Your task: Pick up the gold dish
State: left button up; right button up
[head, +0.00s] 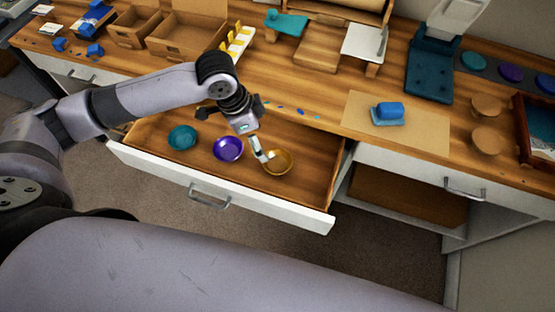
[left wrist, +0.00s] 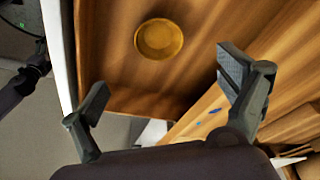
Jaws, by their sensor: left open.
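The gold dish (head: 278,162) is a small round bowl in the open drawer, the rightmost of three bowls there. In the left wrist view the gold dish (left wrist: 158,38) lies on the wooden drawer floor, beyond my fingertips and between their lines. My left gripper (head: 262,130) is open and empty, just above and to the left of the dish in the head view. One finger overlaps the dish's edge there; I cannot tell whether it touches. In the left wrist view both fingers of the left gripper (left wrist: 164,76) are wide apart. My right gripper is not in view.
A purple bowl (head: 228,149) and a teal bowl (head: 182,138) share the drawer. The white drawer front (head: 270,205) and the counter edge bound the space. Small coloured pieces (head: 299,112) lie on the counter edge. A blue block (head: 390,110) sits on a mat farther right.

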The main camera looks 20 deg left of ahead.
pick_arm(q)
send_near(279, 163)
jog(key=shift+a+f, duration=0.2)
jog(key=shift+f, duration=0.6)
jog(key=shift+d+x, duration=0.15)
jog(key=shift+x, duration=1.15)
jog(key=shift+d+x, duration=0.15)
jog(key=shift+x, duration=1.2)
jog(key=shift+r, duration=0.1)
jog(key=shift+c, duration=0.4)
jog(key=c, duration=1.2)
jog(key=shift+r, duration=0.1)
